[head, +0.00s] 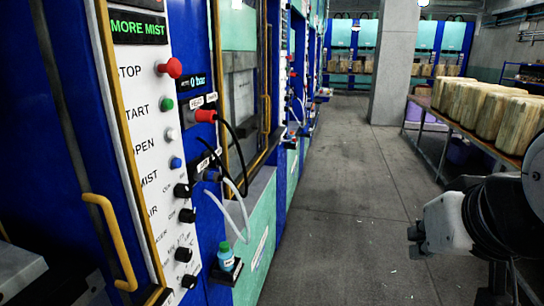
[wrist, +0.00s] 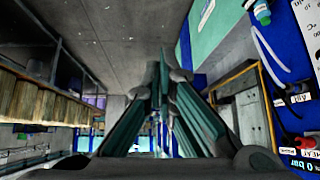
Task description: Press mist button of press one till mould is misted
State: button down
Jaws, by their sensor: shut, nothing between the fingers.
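The press control panel (head: 150,190) is on the left in the head view, with labels STOP, START, OPEN, MIST and AIR. Its display (head: 138,27) reads MORE MIST in green. The blue mist button (head: 176,163) sits beside the MIST label, below a white button (head: 171,134). My gripper (wrist: 160,62) is shut and empty in the wrist view, its fingers together. It points along the aisle, clear of the panel. The head view shows part of my arm at the lower right, far across from the button. The mist button cannot be made out in the wrist view.
A yellow handle (head: 112,240) stands out left of the panel. Black knobs (head: 183,190) and hoses (head: 240,205) project nearby. A teal-capped bottle (head: 226,257) is below. Wooden-looking blocks (head: 480,105) stand on a table at right. The grey aisle floor (head: 345,200) is open.

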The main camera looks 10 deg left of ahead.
aim_at(177, 163)
jog(key=w+a+n+t+y+b, duration=0.1)
jog(key=w+a+t+y+b, duration=0.25)
jog(key=w+a, duration=1)
jog(key=w+a+t+y+b, duration=0.1)
jog(key=a+y, duration=0.3)
jog(key=a, duration=0.4)
jog(key=w+a+r+t+y+b, duration=0.1)
jog(key=a+y, duration=0.3)
jog(key=a, duration=0.5)
jog(key=shift+a+r+m+t+y+b, duration=0.25)
jog(key=shift+m+t+y+b, duration=0.1)
jog(key=shift+t+b, duration=0.45)
jog(key=shift+a, duration=0.1)
jog(key=a+b, duration=0.1)
jog(key=a, duration=0.7)
jog(key=shift+w+a+b, duration=0.3)
jog(key=shift+w+b, duration=0.05)
jog(key=shift+b, duration=0.05)
jog(key=shift+a, duration=0.1)
